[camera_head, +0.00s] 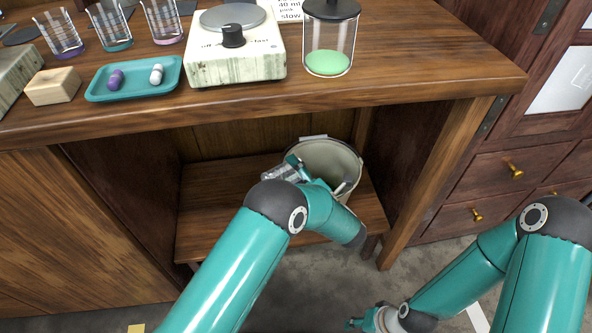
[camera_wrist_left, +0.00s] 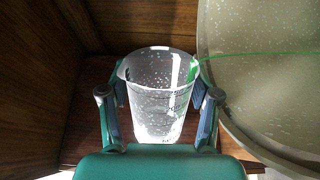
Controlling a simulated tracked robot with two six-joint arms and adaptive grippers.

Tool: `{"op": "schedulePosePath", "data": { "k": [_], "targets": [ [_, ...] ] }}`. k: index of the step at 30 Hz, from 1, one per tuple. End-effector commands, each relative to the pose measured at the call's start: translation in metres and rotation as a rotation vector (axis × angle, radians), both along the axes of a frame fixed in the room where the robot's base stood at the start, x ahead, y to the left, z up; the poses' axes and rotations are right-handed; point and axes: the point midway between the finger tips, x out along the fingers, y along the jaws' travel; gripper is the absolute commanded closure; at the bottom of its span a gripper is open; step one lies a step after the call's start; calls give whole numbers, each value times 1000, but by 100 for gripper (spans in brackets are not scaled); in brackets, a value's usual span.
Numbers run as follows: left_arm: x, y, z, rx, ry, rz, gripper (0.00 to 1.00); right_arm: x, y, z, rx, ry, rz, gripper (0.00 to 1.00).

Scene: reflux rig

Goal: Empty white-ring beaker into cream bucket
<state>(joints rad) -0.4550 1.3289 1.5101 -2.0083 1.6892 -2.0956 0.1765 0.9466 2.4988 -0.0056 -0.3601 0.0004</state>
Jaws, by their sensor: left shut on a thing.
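The cream bucket (camera_head: 352,165) stands on the low shelf under the bench. Its pale wall also fills the right side of the left wrist view (camera_wrist_left: 285,105). My left gripper (camera_head: 292,166) is at the bucket's left rim, shut on a clear beaker (camera_wrist_left: 160,98). The beaker is tipped over on its side in the head view (camera_head: 280,173), partly hidden by my gripper. A green patch lies at its rim, and a thin green streak runs from there across the bucket. A white ring cannot be made out. My right gripper (camera_head: 362,322) is low at the bottom edge, its jaws unclear.
On the bench above stand several ringed beakers (camera_head: 116,27), a teal tray (camera_head: 134,90) with two capsule-like pieces, a hotplate (camera_head: 235,62) and a jar of green liquid (camera_head: 328,62). The bench front edge and shelf side walls surround my left arm.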

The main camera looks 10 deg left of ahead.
Motion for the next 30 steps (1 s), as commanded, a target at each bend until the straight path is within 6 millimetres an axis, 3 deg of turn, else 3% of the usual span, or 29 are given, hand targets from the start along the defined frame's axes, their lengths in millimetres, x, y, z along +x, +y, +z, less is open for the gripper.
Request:
{"op": "schedulePosePath", "data": {
  "k": [30],
  "targets": [
    [3,-3,3,95,90,0,82,0,0,7,0,0,0,60]
  ]
}}
